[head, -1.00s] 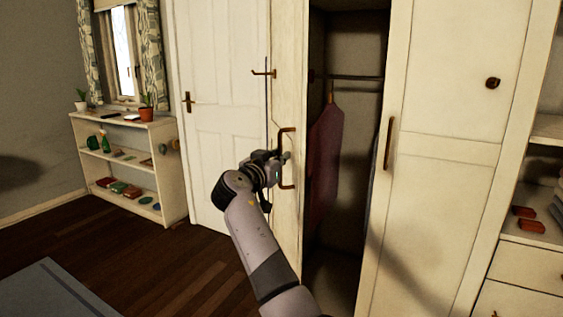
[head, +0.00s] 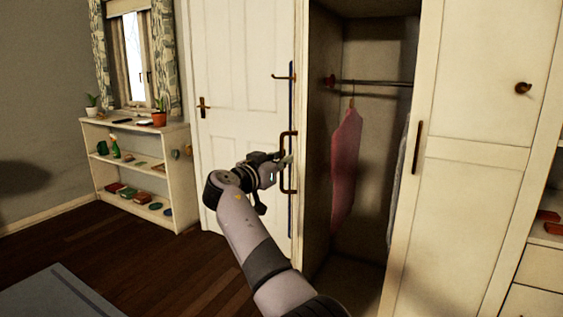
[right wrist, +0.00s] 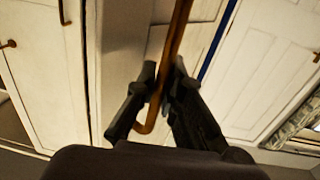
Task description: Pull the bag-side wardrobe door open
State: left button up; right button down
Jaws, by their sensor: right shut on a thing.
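The wardrobe door (head: 301,80) stands swung out and shows almost edge-on in the head view. Its bronze bar handle (head: 294,180) is on the side facing left. My right gripper (head: 281,164) is at this handle. In the right wrist view, the dark fingers of the right gripper (right wrist: 162,85) are shut around the lower part of the handle (right wrist: 180,35). The wardrobe interior (head: 370,150) is exposed, with a reddish garment (head: 346,165) on a rail. My left gripper is not in view. I see no bag.
The neighbouring wardrobe door (head: 470,190) is closed. A white room door (head: 240,70) stands behind the handle. A low shelf (head: 183,165) with small items is under the window. Dark wooden floor (head: 130,245) is clear between the shelf and a blue-grey surface (head: 60,295).

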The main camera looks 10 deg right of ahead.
jog(key=shift+f, duration=0.1)
jog(key=c, duration=1.7)
grip_release()
jog(key=shift+s, duration=0.1)
